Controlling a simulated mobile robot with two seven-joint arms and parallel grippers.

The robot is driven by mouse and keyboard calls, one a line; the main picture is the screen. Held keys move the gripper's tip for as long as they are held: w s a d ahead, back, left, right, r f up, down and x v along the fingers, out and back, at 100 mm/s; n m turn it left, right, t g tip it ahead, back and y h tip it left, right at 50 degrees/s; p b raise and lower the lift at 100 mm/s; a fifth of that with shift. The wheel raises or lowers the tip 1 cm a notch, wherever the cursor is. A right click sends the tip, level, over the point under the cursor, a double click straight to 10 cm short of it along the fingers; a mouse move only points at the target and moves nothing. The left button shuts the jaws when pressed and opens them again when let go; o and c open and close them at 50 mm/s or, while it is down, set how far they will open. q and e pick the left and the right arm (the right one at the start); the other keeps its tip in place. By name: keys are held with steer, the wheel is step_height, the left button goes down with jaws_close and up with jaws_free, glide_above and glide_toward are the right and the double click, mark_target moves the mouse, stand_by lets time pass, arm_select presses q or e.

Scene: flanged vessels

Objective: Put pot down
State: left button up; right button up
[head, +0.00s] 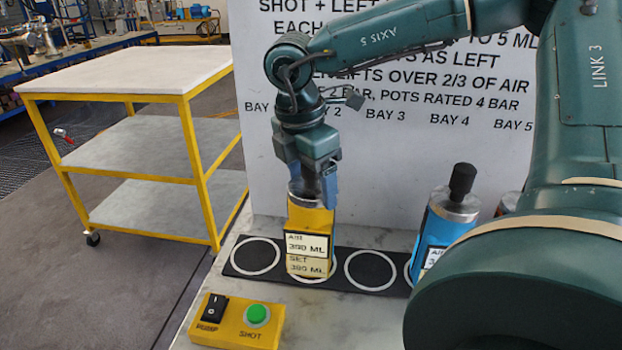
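A yellow pot (311,220) with a metal top stands upright over the second ring from the left on a black mat (233,264). My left gripper is not in view.
A blue pot (442,228) with a black knob stands to the right, partly behind my arm. A yellow box (237,322) with a black switch and green button sits in front. Rings left and right of the yellow pot are empty. A yellow-framed cart (130,70) stands left.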

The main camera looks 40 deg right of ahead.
steer(key=o, duration=0.4)
steer(key=shift+c, duration=0.2)
step_height(320, 180, up, 12)
steer(key=a, duration=0.1)
steer(key=shift+a, duration=0.4)
steer(key=shift+w, duration=0.1)
